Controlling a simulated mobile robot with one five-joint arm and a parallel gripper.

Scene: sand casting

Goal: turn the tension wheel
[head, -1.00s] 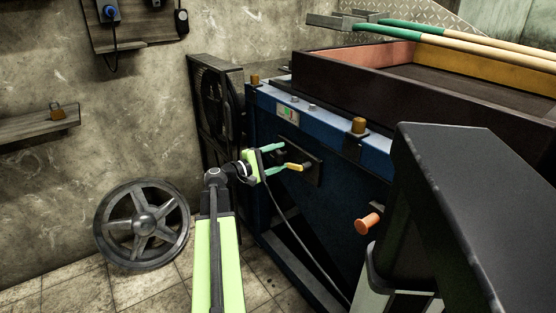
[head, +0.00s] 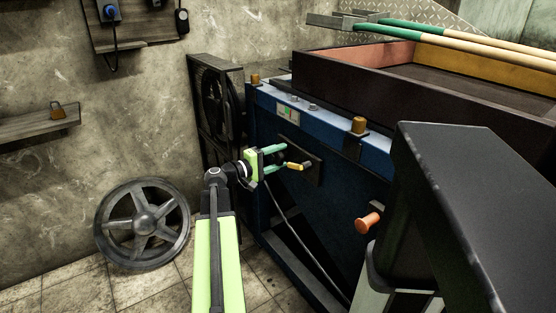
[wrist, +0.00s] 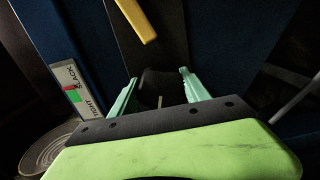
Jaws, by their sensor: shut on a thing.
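The tension wheel (wrist: 160,86) appears as a dark round knob on a dark plate on the side of the blue machine. A slack-tight label (wrist: 78,90) with red and green marks is on the blue face beside it, and a yellow handle (wrist: 137,18) is on the plate above it in the wrist view. The handle also shows in the head view (head: 295,166). My gripper (head: 283,157) reaches the plate from the left. Its two pale green fingers lie on either side of the knob and are shut on it. The fingers partly hide the knob in the head view.
A large spoked wheel (head: 144,224) leans on the wall at left. A dark box-like object (head: 450,200) stands close at right. Wooden-handled tools (head: 440,36) lie over the tray (head: 420,85) on top. An orange knob (head: 368,222) sticks out below. Floor at lower left is clear.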

